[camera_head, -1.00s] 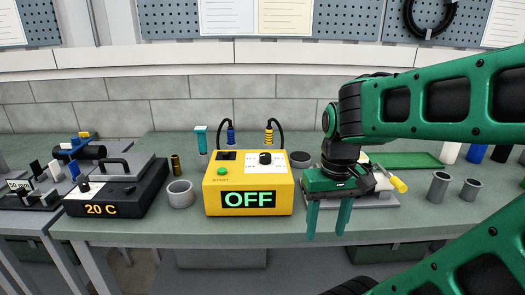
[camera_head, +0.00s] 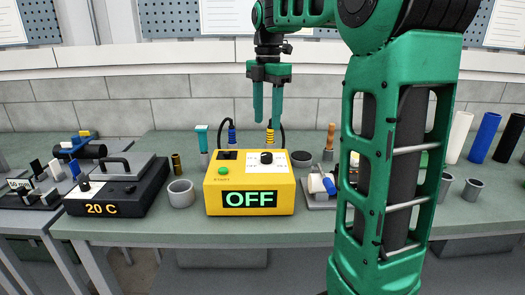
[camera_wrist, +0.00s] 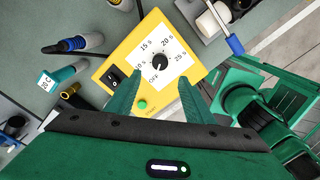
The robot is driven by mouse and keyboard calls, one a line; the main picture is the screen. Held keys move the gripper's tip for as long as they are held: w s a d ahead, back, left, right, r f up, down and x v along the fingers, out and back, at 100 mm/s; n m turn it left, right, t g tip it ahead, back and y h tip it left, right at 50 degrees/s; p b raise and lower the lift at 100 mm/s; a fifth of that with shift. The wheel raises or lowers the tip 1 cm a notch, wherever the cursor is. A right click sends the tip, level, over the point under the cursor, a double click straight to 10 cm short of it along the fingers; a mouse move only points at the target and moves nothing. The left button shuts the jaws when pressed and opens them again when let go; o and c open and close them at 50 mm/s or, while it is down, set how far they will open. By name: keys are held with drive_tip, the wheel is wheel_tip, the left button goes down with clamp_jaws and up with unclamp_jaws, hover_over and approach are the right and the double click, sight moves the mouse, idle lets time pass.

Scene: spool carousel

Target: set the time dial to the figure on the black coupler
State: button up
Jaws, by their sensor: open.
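The yellow control box (camera_head: 249,187) stands mid-bench, its green display reading OFF. The black time dial (camera_head: 266,158) is on its top; the dial (camera_wrist: 159,63) also shows in the wrist view, ringed by OFF and second figures including 15, 20 and 25. My gripper (camera_head: 267,118) is open and empty, pointing down above the box's rear. In the wrist view my gripper's fingers (camera_wrist: 159,82) lie apart, on either side of the box, with the dial beyond their tips. A dark short cylinder (camera_head: 300,159) sits right of the box; I cannot tell if it is the black coupler. No figure on it is readable.
A black heater unit (camera_head: 115,193) reading 20 C and a grey cup (camera_head: 180,192) stand left of the box. Two cables rise behind the box. A tray (camera_head: 317,203) with white and blue parts is at its right. White, blue and black tubes (camera_head: 508,138) stand far right.

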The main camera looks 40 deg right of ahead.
sight(265, 154)
wheel_tip(265, 154, down, 11)
drive_tip(key=shift+w+r, duration=0.15)
drive_tip(key=shift+r, duration=0.05)
idle(0.4)
drive_tip(key=shift+a, duration=0.1)
drive_tip(key=c, duration=1)
